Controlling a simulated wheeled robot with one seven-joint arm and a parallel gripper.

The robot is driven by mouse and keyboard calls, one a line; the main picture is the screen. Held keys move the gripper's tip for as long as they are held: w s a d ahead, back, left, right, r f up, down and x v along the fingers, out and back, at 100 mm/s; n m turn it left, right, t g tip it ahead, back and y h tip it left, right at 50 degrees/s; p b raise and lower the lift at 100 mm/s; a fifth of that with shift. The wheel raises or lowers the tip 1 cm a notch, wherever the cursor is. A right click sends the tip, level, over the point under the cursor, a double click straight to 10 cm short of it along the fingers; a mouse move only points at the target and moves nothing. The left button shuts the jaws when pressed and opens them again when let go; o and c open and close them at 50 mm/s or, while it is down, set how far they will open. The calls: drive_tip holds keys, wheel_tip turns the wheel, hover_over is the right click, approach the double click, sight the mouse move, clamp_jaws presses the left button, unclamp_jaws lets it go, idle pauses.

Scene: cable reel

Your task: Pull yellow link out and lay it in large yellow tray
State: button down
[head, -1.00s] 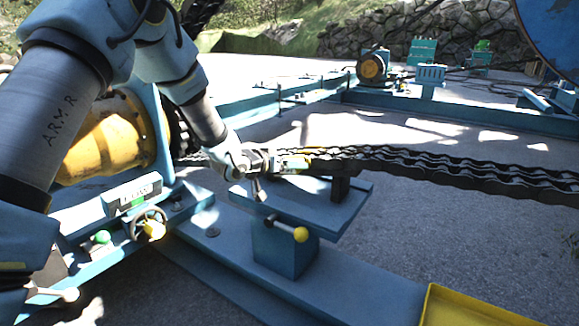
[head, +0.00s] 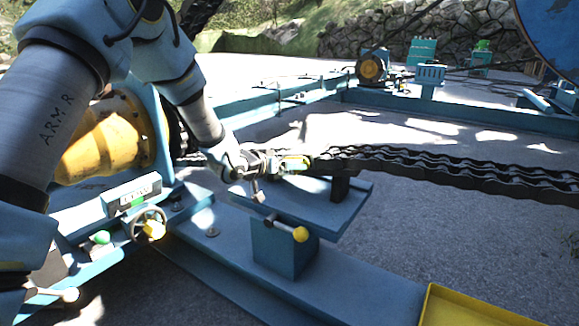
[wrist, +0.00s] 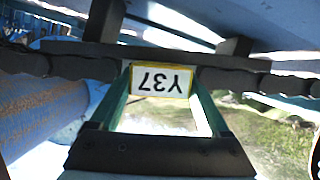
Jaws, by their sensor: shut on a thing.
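The yellow link shows as a yellow-bordered plate marked Y37 (wrist: 160,80), upside down in the wrist view. My gripper (wrist: 161,92) is shut on it, with one green-edged finger on each side. In the head view the gripper (head: 285,164) is at the left end of the visible chain run, above the blue stand, and a bit of the yellow link (head: 297,161) shows at its tip. Dark chain links flank the plate in the wrist view; I cannot tell if it is clear of them. The large yellow tray (head: 429,302) is partly visible at the lower right.
The dark chain (head: 440,167) runs right from the blue stand (head: 288,247). A lever with a yellow knob (head: 300,234) sticks out from the stand below my gripper. A handwheel (head: 148,225) is at the left.

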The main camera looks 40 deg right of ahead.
drive_tip(key=s+a, duration=0.3)
drive_tip(key=a, duration=1.1)
drive_tip(key=shift+s+a+r+p, duration=0.15)
drive_tip(key=shift+s+p, duration=0.25)
drive_tip(key=shift+p, duration=0.05)
idle(1.4)
drive_tip(key=shift+r, duration=0.1)
wheel_tip(320, 180, up, 9)
drive_tip(key=p, duration=0.8)
idle(0.4)
